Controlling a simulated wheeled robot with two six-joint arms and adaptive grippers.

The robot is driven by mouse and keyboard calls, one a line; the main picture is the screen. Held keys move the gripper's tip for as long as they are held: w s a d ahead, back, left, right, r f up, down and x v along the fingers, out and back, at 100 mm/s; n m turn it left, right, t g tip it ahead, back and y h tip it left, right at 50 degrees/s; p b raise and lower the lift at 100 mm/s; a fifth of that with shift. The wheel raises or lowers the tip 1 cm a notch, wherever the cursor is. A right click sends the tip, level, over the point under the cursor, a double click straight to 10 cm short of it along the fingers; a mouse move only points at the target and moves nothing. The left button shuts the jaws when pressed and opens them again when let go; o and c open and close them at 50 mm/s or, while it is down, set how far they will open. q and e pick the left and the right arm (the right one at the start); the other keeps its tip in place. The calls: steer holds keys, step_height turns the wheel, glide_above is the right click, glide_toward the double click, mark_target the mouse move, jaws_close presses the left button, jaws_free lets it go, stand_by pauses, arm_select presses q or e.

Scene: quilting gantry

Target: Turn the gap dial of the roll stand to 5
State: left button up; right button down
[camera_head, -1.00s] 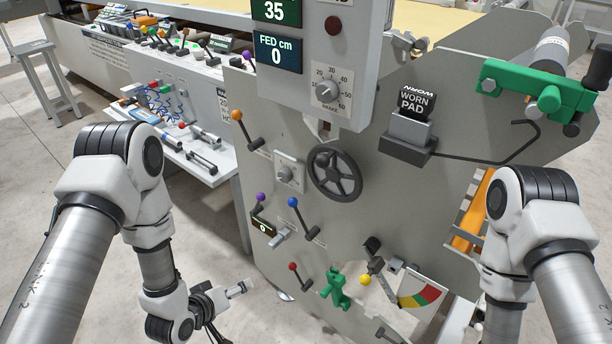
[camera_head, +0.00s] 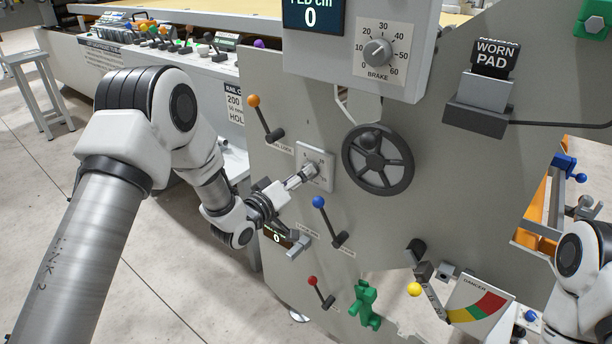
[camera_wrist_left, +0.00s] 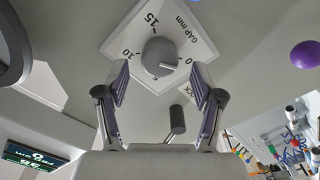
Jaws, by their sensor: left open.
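The gap dial is a grey round knob (camera_wrist_left: 158,57) on a white square plate (camera_wrist_left: 183,38) marked GAP mm, with 0, 10 and 15 readable. Its pointer line faces right in the left wrist view, towards the 0. In the head view the dial's plate (camera_head: 326,160) is on the grey side panel of the roll stand (camera_head: 420,180), left of the handwheel. My left gripper (camera_wrist_left: 158,80) is open in front of the knob, one finger to each side, with no contact visible. In the head view it (camera_head: 298,180) partly hides the knob. My right gripper is out of view.
The dark handwheel (camera_head: 378,160) is close to the right of the dial. An orange-knobbed lever (camera_head: 265,117) is up-left, a blue-knobbed lever (camera_head: 329,222) below. The brake dial (camera_head: 378,52) is above. A purple ball (camera_wrist_left: 305,54) shows in the wrist view.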

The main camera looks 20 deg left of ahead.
arm_select(q)
steer(key=x, duration=0.2)
steer(key=shift+w+d, duration=0.1)
steer(key=shift+w, duration=0.2)
steer(key=c, duration=1.1)
steer(key=shift+c, duration=0.2)
steer(key=shift+m, duration=0.4)
steer(key=m+b, duration=0.2)
steer(key=m, duration=1.2)
steer(key=shift+s+d+m+b, duration=0.1)
steer(key=shift+d+m+b, duration=0.05)
steer(key=shift+m+b, duration=0.25)
